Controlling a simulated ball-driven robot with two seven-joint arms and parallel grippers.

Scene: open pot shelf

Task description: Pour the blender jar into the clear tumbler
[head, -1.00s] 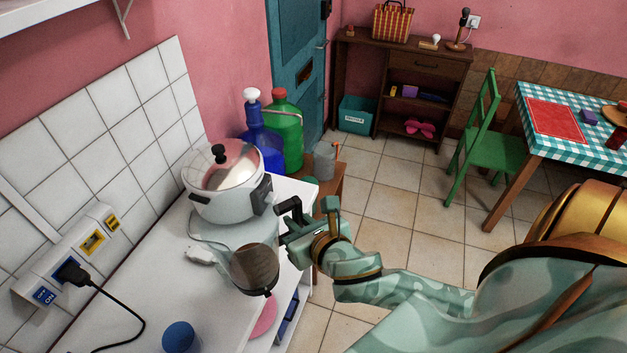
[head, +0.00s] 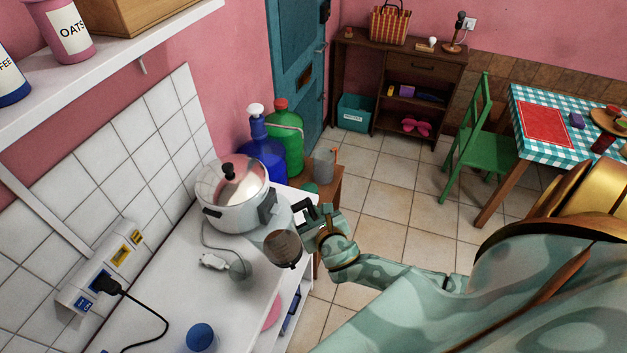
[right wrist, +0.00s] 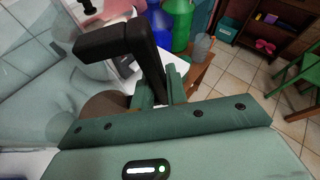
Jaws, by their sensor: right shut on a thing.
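There the clear jar wall fills the left side. A clear cup (head: 323,166) with an orange stick stands on the wooden stool beyond; I cannot tell whether it is the tumbler. A faint greyish round patch on the counter, left of the jar, is unclear. My left gripper is not in view.
A blue ball-like thing (head: 200,337) is at the front. Blue and green bottles (head: 287,140) stand beyond.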

